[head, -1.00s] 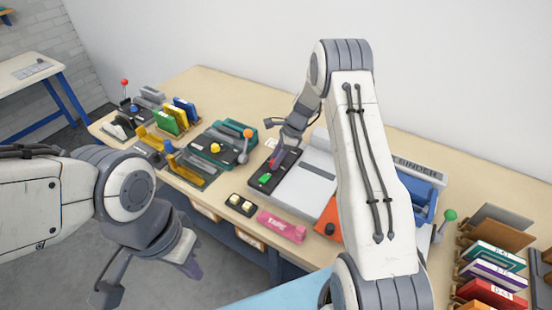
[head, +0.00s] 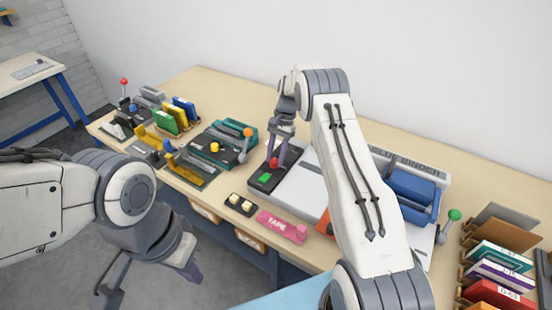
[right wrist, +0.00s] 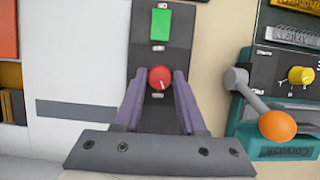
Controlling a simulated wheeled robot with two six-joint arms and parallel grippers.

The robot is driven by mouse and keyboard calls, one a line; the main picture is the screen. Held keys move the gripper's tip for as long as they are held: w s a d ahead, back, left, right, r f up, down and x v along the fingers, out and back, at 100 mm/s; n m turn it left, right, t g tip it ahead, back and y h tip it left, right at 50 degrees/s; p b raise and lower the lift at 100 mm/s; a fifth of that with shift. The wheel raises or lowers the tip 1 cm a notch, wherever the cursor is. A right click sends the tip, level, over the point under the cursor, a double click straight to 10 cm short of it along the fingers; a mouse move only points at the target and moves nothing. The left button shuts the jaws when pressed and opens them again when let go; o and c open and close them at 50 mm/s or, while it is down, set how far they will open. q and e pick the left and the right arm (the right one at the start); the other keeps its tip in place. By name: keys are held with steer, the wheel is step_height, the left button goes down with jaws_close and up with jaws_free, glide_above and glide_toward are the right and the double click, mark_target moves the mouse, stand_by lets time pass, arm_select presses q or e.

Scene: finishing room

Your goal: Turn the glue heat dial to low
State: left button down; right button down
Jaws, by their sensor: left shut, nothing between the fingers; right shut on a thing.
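The glue heat dial is a red round knob (right wrist: 160,78) on a dark control panel (right wrist: 146,118), seen in the right wrist view with a pale pointer mark on its face. It also shows in the head view (head: 273,162). My right gripper (right wrist: 163,77) is shut on the red knob, with a purple finger on each side of it. In the head view my right gripper (head: 275,155) points down over the panel. A green button (right wrist: 160,25) sits on the same panel. My left gripper (head: 190,277) is shut and empty, low at the left, off the table's front edge.
A teal machine (head: 222,146) with an orange-knobbed lever stands left of the panel. A pink tape block (head: 281,227) and a small switch box (head: 241,204) lie in front. The blue binder machine (head: 413,190) and a book rack are to the right.

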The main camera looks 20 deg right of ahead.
steer(key=n, duration=0.2)
steer(key=n+g+h, duration=0.1)
steer(key=n, duration=0.1)
steer(key=shift+w+a+n+h+b, duration=0.1)
steer(key=shift+n+h+b, duration=0.2)
steer(key=shift+b, duration=0.1)
steer(key=shift+n+g+h, duration=0.3)
steer(key=shift+n+h, duration=0.4)
steer(key=shift+n, duration=1.3)
steer(key=shift+a, duration=0.1)
steer(key=c, duration=0.5)
jaws_free()
